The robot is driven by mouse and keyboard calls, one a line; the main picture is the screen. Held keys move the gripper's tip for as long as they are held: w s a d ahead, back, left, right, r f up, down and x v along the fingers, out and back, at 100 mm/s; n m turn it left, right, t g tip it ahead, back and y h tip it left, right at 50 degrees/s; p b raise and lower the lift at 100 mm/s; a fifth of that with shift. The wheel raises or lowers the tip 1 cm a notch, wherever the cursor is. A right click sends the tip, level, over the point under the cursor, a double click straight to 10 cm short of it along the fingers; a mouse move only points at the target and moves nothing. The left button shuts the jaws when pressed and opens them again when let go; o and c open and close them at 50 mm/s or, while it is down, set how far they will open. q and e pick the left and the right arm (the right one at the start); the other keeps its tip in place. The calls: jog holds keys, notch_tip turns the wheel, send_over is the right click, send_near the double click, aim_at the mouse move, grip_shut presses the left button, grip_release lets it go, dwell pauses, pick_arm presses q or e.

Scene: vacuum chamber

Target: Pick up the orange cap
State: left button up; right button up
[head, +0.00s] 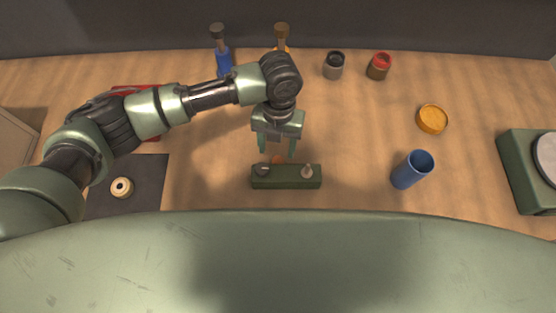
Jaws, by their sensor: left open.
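A small orange piece (277,160), which looks like the orange cap, shows at the back edge of a dark green block (286,183). Its lower part is hidden by the block or its fittings. My left gripper (277,152) points down over it, with its two green fingers apart on either side. I cannot tell how far above the piece the fingertips are, and nothing shows held between them. A round yellow-orange lid (432,119) lies on the table at the right. My right gripper is not in view.
A dark knob (262,169) and a pale knob (307,171) sit on the block. A blue cup (412,170) stands to the right. Bottles and jars line the back. A cream ring (121,187) lies on a dark mat at left. A green scale-like box (530,172) is far right.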

aim_at(278, 160)
pick_arm(q)
jog(key=f, duration=0.2)
jog(key=f+p, duration=0.1)
jog(key=f, duration=0.1)
jog(key=shift+s+d+f+p, duration=0.2)
jog(key=shift+f+p, duration=0.1)
jog(key=shift+f, duration=0.4)
jog(key=shift+c, duration=0.4)
grip_shut()
jog(key=shift+r, duration=0.1)
